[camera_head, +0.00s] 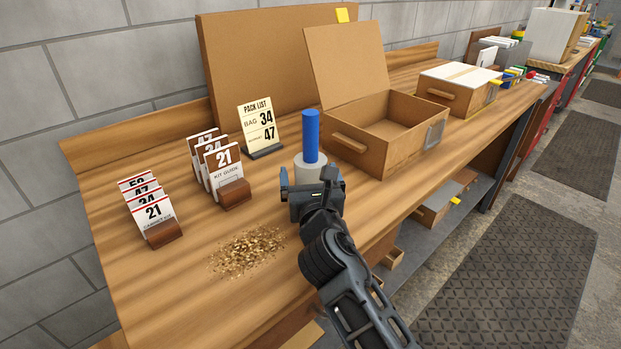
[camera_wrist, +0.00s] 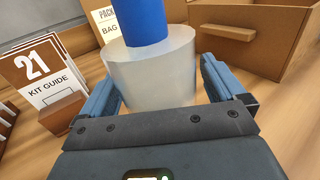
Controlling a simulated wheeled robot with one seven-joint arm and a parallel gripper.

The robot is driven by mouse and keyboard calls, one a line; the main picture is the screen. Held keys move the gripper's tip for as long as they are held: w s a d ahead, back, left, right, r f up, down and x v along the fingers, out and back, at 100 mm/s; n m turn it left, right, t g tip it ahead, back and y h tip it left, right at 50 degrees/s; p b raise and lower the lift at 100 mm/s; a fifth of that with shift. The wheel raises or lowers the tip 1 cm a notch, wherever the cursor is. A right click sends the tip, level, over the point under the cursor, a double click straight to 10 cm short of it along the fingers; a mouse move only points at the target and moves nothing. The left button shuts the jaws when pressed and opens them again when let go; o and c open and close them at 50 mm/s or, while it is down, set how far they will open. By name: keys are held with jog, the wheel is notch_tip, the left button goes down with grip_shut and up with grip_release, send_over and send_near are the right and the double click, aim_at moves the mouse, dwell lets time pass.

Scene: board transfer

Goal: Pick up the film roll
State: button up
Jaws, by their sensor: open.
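The film roll (camera_head: 308,171) stands upright on the wooden bench, a translucent white roll with a blue core (camera_head: 311,136) rising from its top. In the wrist view the film roll (camera_wrist: 151,65) is large and close, with the blue core (camera_wrist: 140,22) cut off by the top edge. My gripper (camera_head: 312,180) is open, with its blue fingers on either side of the roll's lower part. In the wrist view my gripper (camera_wrist: 160,85) shows one finger left and one right of the roll. I cannot tell whether either finger touches it.
An open cardboard box (camera_head: 385,125) stands close behind and right. The pack list sign (camera_head: 259,125), kit guide cards (camera_head: 223,165) and another card holder (camera_head: 153,217) stand to the left. Loose brown bits (camera_head: 247,251) lie on the bench (camera_head: 190,290) in front.

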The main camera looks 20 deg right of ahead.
jog(key=shift+w, duration=0.1)
jog(key=c, duration=1.2)
